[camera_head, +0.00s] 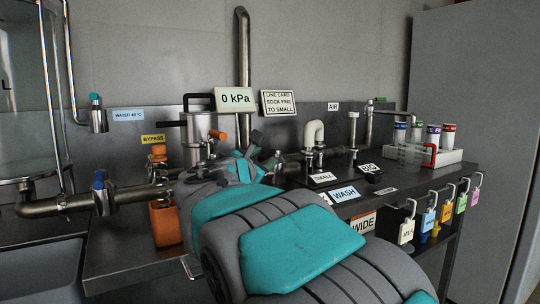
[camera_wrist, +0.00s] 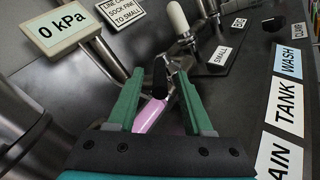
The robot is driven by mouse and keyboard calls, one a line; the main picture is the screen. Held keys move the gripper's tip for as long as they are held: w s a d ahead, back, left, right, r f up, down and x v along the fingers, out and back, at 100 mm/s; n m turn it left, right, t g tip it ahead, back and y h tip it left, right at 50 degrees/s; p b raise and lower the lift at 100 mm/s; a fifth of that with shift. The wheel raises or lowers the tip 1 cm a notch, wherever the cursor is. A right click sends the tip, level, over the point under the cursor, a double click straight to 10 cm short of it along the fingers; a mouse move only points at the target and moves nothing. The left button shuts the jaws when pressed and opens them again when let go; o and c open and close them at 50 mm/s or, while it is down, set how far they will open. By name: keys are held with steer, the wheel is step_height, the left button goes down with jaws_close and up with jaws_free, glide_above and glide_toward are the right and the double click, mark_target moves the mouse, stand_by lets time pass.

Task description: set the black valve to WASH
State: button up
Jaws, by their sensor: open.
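My gripper (camera_wrist: 160,74) is open, its two teal fingers spread on either side of a short black handle (camera_wrist: 160,76) in the wrist view. The handle seems to be the black valve's; I cannot tell whether either finger touches it. The WASH label (camera_wrist: 288,57) is at the right in the wrist view, above the TANK label (camera_wrist: 285,106) and a partly cut-off label ending in AIN (camera_wrist: 279,157). In the head view my arm hides the valve; the WASH label (camera_head: 345,193) shows right of it.
A 0 kPa display (camera_head: 236,100) and a line card (camera_head: 278,103) stand behind. A rack (camera_head: 445,155) with bottles stands at the right; several coloured padlock-like tags hang from the bench's front edge.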

mark_target(269, 154)
steer(key=shift+x, duration=2.3)
jaws_close()
